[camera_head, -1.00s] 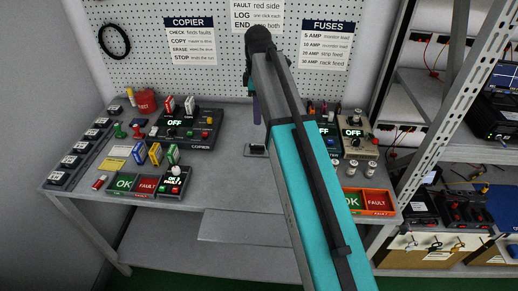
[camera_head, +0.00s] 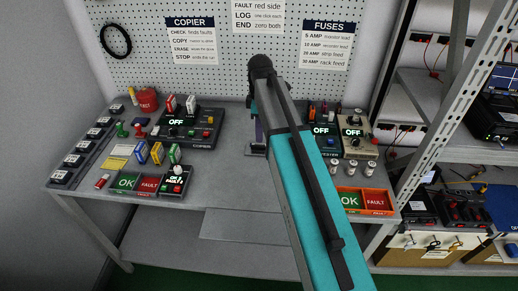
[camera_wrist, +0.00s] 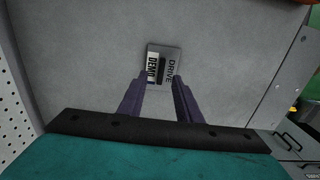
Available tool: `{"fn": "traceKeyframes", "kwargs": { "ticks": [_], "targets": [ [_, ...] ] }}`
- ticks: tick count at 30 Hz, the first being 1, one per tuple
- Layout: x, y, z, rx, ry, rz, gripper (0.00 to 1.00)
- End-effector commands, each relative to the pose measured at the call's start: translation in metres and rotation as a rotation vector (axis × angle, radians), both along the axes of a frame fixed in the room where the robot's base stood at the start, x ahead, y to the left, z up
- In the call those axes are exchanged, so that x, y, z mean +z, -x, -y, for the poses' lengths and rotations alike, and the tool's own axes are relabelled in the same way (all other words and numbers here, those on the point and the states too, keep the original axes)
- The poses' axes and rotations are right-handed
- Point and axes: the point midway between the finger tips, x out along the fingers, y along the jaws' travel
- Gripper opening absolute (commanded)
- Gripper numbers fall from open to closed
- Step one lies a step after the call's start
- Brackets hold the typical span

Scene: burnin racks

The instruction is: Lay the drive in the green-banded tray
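The drive (camera_wrist: 163,64), a small flat grey block with a white label reading DEMO and DRIVE, lies on the grey bench in the wrist view. In the head view my arm mostly hides it. My gripper (camera_wrist: 160,80) has two purple fingers set apart, their tips at either side of the drive's near end; I see no clear grip on it. In the head view my gripper (camera_head: 259,138) points down at mid-bench. A green OK tray (camera_head: 126,182) lies at the bench's front left, and another green OK section (camera_head: 351,201) at the front right; which has the green band is unclear.
The red FAULT tray (camera_head: 149,185) adjoins the left green one, beside a small button box (camera_head: 175,182). The copier box (camera_head: 190,130) stands left of my gripper, with a tester (camera_head: 322,135) to the right. The bench's front middle is clear.

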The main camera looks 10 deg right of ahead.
Motion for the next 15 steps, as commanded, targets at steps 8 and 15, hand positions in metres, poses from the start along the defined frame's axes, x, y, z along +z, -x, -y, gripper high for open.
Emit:
{"fn": "traceKeyframes", "kwargs": {
  "ticks": [8, 15],
  "targets": [
    [-0.0056, -0.0001, 0.0004, -0.001, 0.000, 0.001, 0.31],
    [-0.0062, 0.0001, 0.0007, -0.001, 0.000, 0.001, 0.31]
  ]
}}
